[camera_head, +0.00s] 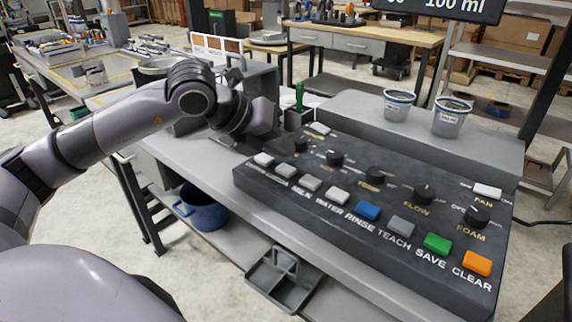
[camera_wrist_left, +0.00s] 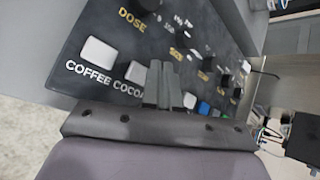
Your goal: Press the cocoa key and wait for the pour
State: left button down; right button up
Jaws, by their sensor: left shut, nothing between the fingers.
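The dark key panel (camera_head: 300,225) slopes across the bench with a row of labelled keys. The white cocoa key (camera_head: 286,170) is second from the left, beside the white coffee key (camera_head: 264,159). In the left wrist view the cocoa key (camera_wrist_left: 135,71) lies just left of my left gripper's fingertips (camera_wrist_left: 163,72), its right edge close to them. My left gripper is shut and empty, over the panel's left end. I cannot tell whether the fingertips touch the panel. In the head view the hand hides the fingertips. My right gripper is out of view.
Black knobs (camera_head: 375,175) stand up behind the keys. Two labelled pails (camera_head: 399,104) (camera_head: 449,117) stand on the grey ledge behind the panel. A blue pot (camera_head: 205,208) sits on the lower shelf.

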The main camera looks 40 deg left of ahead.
aim_at(281, 169)
pick_arm(q)
notch_tip(281, 169, up, 4)
jog(key=shift+r+p, duration=0.1)
jog(key=shift+p, duration=1.05)
